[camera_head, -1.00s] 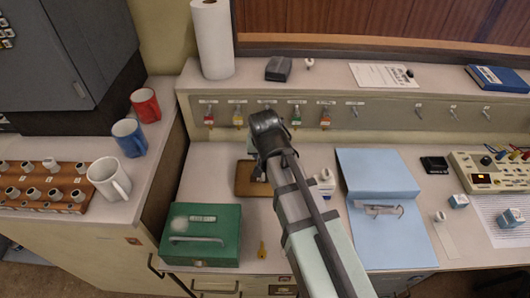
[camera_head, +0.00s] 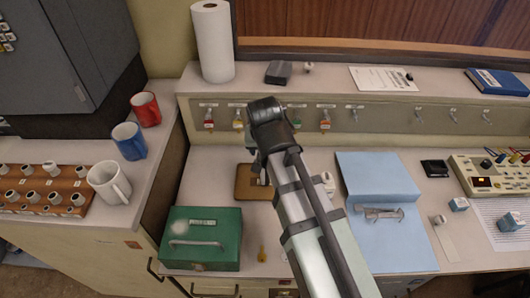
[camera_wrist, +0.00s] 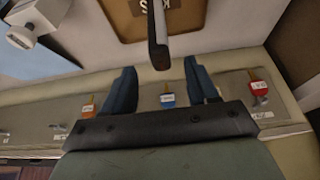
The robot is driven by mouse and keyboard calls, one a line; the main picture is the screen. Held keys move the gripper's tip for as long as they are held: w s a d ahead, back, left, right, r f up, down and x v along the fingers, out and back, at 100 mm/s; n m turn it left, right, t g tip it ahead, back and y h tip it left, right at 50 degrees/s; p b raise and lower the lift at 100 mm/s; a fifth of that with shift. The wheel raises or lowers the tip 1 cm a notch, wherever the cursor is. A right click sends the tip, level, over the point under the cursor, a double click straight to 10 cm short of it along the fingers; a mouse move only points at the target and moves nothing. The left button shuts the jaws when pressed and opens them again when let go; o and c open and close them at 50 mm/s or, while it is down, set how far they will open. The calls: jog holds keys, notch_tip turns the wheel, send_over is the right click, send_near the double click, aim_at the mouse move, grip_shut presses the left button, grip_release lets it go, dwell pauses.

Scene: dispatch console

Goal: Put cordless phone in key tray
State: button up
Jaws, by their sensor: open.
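The key tray (camera_head: 246,191) is a brown, shallow tray on the desk behind the green cash box, partly hidden by my arm. Its lettered floor shows at the top of the wrist view (camera_wrist: 196,18). A long, dark, narrow thing, which looks like the cordless phone (camera_wrist: 156,28), shows end-on over the tray in the wrist view. Whether it touches the tray floor I cannot tell. My gripper (camera_wrist: 161,85) is open, its two blue-grey fingers apart, and the phone shows beyond the gap, not clamped. In the head view my gripper (camera_head: 262,172) is above the tray, largely hidden by my wrist.
A green cash box (camera_head: 202,240) stands in front of the tray, with a small brass key (camera_head: 262,254) beside it. A blue folder (camera_head: 385,190) lies right of my arm. Tagged keys hang on the panel (camera_head: 385,119) behind. Mugs (camera_head: 110,182) stand at left.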

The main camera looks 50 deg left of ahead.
jog(key=shift+v, duration=2.7)
jog(key=shift+w, duration=0.1)
